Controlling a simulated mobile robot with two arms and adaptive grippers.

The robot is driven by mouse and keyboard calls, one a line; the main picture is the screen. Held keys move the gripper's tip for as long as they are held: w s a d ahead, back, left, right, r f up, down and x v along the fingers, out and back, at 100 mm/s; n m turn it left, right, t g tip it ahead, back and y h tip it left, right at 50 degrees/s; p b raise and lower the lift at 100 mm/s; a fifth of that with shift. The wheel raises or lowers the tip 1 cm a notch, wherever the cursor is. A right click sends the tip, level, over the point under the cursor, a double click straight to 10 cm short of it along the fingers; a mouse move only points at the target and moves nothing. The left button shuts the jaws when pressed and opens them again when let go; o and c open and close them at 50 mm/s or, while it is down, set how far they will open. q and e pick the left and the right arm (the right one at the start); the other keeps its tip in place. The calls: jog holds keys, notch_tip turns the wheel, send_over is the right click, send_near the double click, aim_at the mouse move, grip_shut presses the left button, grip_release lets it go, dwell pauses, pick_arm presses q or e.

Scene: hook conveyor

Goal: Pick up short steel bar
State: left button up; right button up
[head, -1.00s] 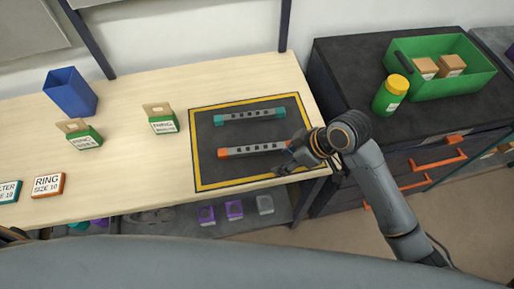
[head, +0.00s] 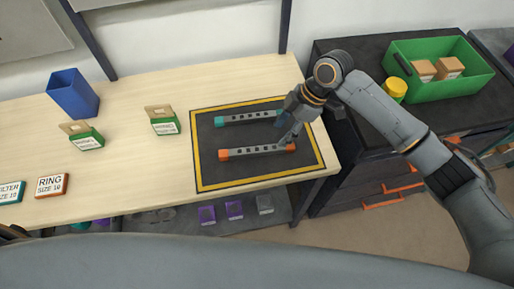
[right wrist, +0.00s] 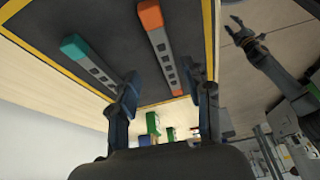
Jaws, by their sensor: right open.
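Two grey steel bars with holes lie on the dark mat (head: 215,177). One bar has teal ends (head: 250,118) and lies farther back; the other has orange ends (head: 240,153) and lies nearer. They look close in length, and I cannot tell surely which is the short one. My right gripper (head: 284,139) is open, above the right part of the bars. In the right wrist view, the orange-ended bar (right wrist: 162,45) shows between its spread fingers (right wrist: 163,82), with the teal-ended bar (right wrist: 90,62) to the left. My left gripper (right wrist: 234,27) shows small there.
A blue bin (head: 72,95), green-and-card boxes (head: 163,121) and flat ring boxes (head: 52,185) stand on the table's left. A dark cabinet at right holds a green crate (head: 480,82) and a yellow-lidded jar (head: 395,88). The mat's front-left is clear.

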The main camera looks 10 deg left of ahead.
aim_at(272, 147)
jog(key=shift+x, duration=0.8)
jog(key=x, duration=0.1)
jog(key=p+x, duration=0.2)
jog(key=x, duration=0.1)
jog(key=shift+s+d+f, duration=0.1)
jog(key=shift+s, duration=0.2)
jog(key=shift+f, duration=0.6)
jog(key=shift+r, duration=0.1)
grip_shut()
